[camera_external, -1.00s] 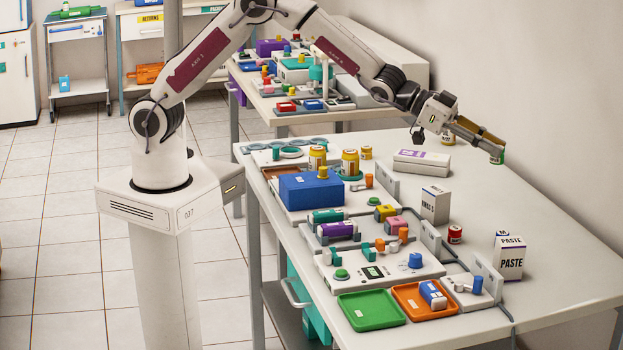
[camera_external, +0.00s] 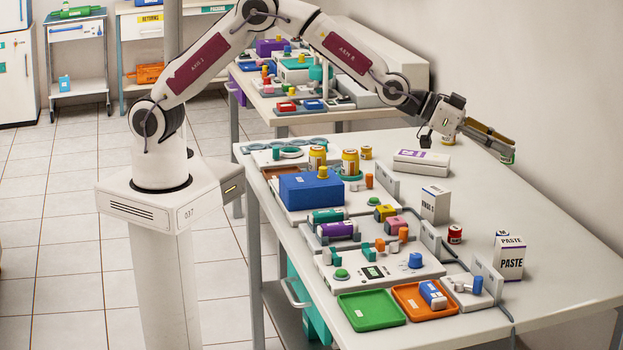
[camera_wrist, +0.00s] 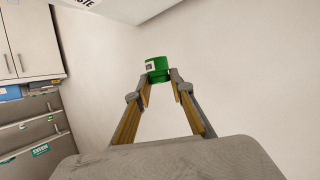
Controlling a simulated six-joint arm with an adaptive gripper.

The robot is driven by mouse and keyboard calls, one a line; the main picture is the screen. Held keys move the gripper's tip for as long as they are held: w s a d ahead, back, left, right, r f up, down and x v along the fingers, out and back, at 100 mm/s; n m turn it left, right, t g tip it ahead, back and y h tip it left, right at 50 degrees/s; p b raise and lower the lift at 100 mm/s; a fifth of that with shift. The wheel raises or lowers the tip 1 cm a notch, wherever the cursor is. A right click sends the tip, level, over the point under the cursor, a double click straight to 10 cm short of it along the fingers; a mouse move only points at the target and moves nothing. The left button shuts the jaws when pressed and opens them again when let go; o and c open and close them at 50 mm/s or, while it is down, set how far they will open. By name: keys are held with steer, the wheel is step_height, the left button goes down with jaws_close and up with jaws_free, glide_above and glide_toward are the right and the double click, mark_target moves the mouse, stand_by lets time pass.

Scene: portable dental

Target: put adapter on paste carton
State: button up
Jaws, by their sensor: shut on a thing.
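My gripper (camera_external: 511,151) is at the upper right, raised above the far right part of the table. In the wrist view its fingers (camera_wrist: 162,88) are shut on a short green cylinder with a small white label, which appears to be the adapter (camera_wrist: 158,68). In the external view only a small bit of green shows at the fingertips. The paste carton (camera_external: 511,259), white with dark PASTE lettering, stands upright at the right of the table. My gripper is above and beyond it in the picture, well apart from it.
A white carton (camera_external: 435,204) and a small red jar (camera_external: 455,234) stand left of the paste carton. A grey upright bracket (camera_external: 487,278) stands close to its left. A flat white box (camera_external: 422,162) lies farther back. The table right of the paste carton is clear.

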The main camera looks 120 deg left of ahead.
steer(key=shift+w+d+f+n+y, duration=0.15)
steer(key=shift+w+d+n+y, duration=0.15)
steer(key=shift+w, duration=0.15)
steer(key=shift+w+d+f, duration=0.1)
steer(key=shift+w, duration=0.1)
steer(key=shift+w+d, duration=0.55)
steer(key=shift+d, duration=0.2)
steer(key=n+y, duration=0.1)
glide_above(505, 241)
step_height(505, 241, down, 3)
steer(key=shift+r+g, duration=0.1)
steer(key=shift+g, duration=0.2)
steer(key=shift+f, duration=3.1)
steer(key=shift+f, duration=1.9)
steer(key=shift+f, duration=0.1)
